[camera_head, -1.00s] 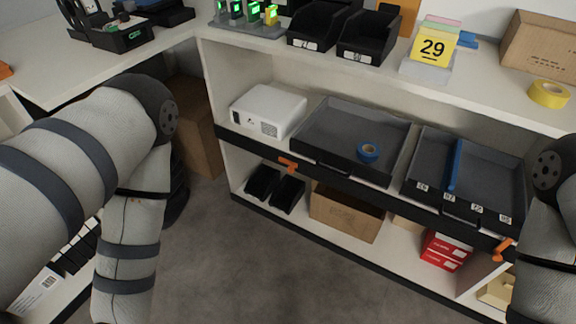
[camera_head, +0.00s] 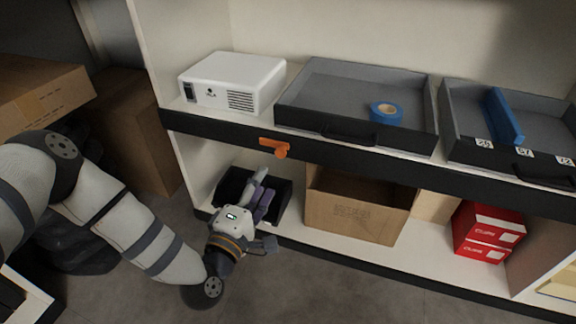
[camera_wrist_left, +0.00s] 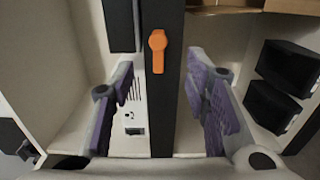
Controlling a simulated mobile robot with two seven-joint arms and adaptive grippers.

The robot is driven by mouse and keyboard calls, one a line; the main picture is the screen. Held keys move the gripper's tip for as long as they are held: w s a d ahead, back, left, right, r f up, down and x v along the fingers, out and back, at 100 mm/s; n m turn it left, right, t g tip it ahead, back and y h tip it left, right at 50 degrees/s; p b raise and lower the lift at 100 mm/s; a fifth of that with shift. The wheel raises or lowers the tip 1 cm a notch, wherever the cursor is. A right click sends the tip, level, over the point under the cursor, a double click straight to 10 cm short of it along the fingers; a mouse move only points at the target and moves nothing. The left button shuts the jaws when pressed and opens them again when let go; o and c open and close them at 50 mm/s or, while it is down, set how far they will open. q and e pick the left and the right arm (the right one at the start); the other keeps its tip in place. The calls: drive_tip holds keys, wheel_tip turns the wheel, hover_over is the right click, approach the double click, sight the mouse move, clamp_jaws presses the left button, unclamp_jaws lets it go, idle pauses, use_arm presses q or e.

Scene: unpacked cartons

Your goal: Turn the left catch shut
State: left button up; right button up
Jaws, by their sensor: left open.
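The left catch (camera_head: 274,147) is a small orange lever on the black front rail (camera_head: 215,128) of the shelf, below the white projector and the left grey tray. It lies along the length of the rail. It also shows in the left wrist view (camera_wrist_left: 157,52), ahead of my fingers and between their lines. My left gripper (camera_head: 261,192) is below the catch in the head view, in front of the lower shelf. Its purple-padded fingers are spread, empty and apart from the catch in the left wrist view (camera_wrist_left: 160,75). My right gripper is out of view.
The projector (camera_head: 232,82) and left tray (camera_head: 355,90), with blue tape (camera_head: 386,112), stand above the rail. Below are black bins (camera_head: 232,186), an open carton (camera_head: 358,208) and red boxes (camera_head: 487,232). Brown cartons (camera_head: 140,130) stand at left. The floor in front is bare.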

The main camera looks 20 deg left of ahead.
sight(280, 154)
use_arm(q)
drive_tip(key=w+b, duration=0.1)
drive_tip(key=w, duration=0.2)
drive_tip(key=w+b, duration=0.1)
drive_tip(key=w, duration=0.3)
drive_tip(key=w+b, duration=0.1)
drive_tip(key=w, duration=0.2)
drive_tip(key=shift+w+d, duration=0.3)
drive_tip(key=shift+w, duration=0.05)
drive_tip(key=shift+w+r, duration=0.2)
drive_tip(key=shift+w, duration=0.25)
clamp_jaws()
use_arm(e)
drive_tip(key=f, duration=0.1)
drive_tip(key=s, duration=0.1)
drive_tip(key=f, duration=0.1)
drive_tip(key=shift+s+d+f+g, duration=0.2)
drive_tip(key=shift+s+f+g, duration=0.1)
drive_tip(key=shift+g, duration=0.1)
